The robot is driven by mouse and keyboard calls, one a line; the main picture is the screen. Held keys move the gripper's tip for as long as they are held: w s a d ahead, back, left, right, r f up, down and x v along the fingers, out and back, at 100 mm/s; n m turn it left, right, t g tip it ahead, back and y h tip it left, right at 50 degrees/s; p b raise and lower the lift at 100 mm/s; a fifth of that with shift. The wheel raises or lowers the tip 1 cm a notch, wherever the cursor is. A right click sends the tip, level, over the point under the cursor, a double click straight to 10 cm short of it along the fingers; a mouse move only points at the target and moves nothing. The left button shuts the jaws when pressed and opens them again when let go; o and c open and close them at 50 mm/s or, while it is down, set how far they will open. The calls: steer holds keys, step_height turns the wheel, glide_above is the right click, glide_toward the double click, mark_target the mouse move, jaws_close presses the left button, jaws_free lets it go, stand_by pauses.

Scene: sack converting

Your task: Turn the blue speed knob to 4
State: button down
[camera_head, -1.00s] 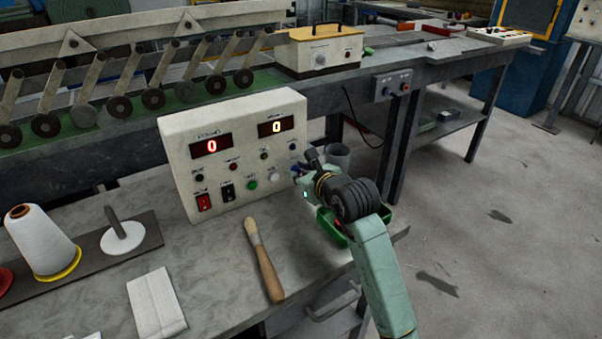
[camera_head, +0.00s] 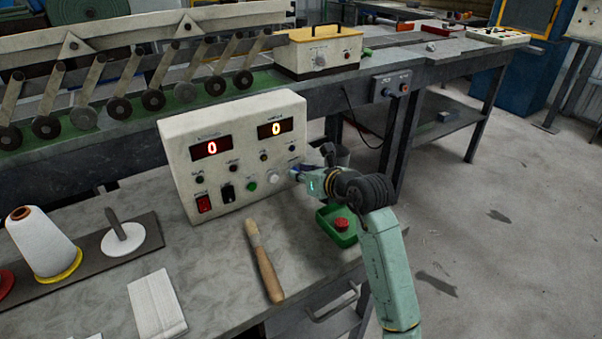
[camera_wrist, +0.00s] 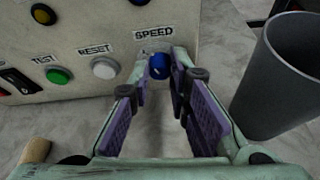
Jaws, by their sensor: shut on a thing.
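The blue speed knob (camera_wrist: 159,66) sits under the SPEED label on the cream control panel (camera_head: 185,143), at the panel's lower right. My gripper (camera_wrist: 160,72) is shut on it, one purple-padded finger on each side. In the head view my gripper (camera_head: 300,175) reaches the panel's right end and mostly hides the knob. Any pointer mark or scale around the knob cannot be read. The left display (camera_head: 211,147) shows a red 0 and the right display (camera_head: 276,128) shows an orange 0.
A white reset button (camera_wrist: 104,68) and green test button (camera_wrist: 59,76) lie left of the knob. A grey cup (camera_wrist: 283,80) stands close on the right.

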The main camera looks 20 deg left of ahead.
steer(key=m, duration=0.1)
steer(key=m+g+y, duration=0.1)
steer(key=m, duration=0.1)
steer(key=shift+w+d+y+p, duration=0.15)
steer(key=shift+w+y+p, duration=0.05)
steer(key=shift+y+p, duration=0.15)
steer(key=shift+w+d+f+m+g+y+p, duration=0.1)
steer(key=shift+m+g+y+p, duration=0.25)
steer(key=shift+m+g+y, duration=0.6)
steer(key=shift+m+t, duration=0.25)
steer(key=shift+m, duration=0.2)
steer(key=c, duration=1.5)
jaws_free()
steer(key=v, duration=1.2)
